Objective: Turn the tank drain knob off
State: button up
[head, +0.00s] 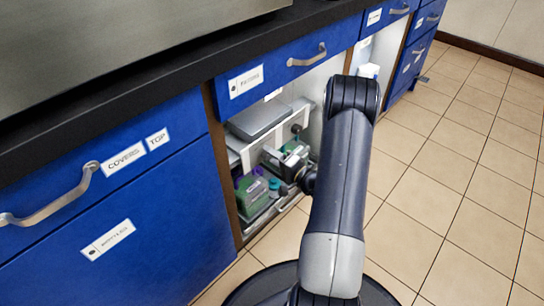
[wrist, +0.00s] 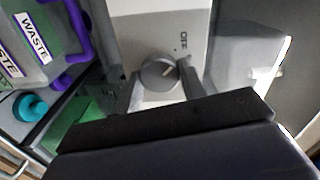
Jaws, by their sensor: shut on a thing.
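The drain knob (wrist: 159,72) is a round grey dial on a pale panel (wrist: 150,28) in the wrist view. The word OFF is printed on the panel above and to the right of the knob. A pale mark on the knob's face points toward the upper right, roughly toward that word. My gripper (wrist: 163,82) has one finger on each side of the knob and is shut on it. In the head view my arm reaches into the open cabinet bay, and the knob cannot be made out there.
Waste containers (wrist: 35,45) with purple handles and a teal cap (wrist: 30,106) stand left of the panel. In the head view, a grey device (head: 258,118) sits on a shelf above. Blue drawers (head: 120,180) flank the bay, and the tiled floor (head: 450,180) at right is clear.

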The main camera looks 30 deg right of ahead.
jog(key=shift+f, duration=0.1)
jog(key=o, duration=1)
jog(key=p+v, duration=0.2)
jog(key=v, duration=0.9)
jog(key=shift+p, duration=0.4)
jog(key=b+x, duration=0.2)
jog(key=x, duration=0.9)
jog(key=shift+b, duration=0.4)
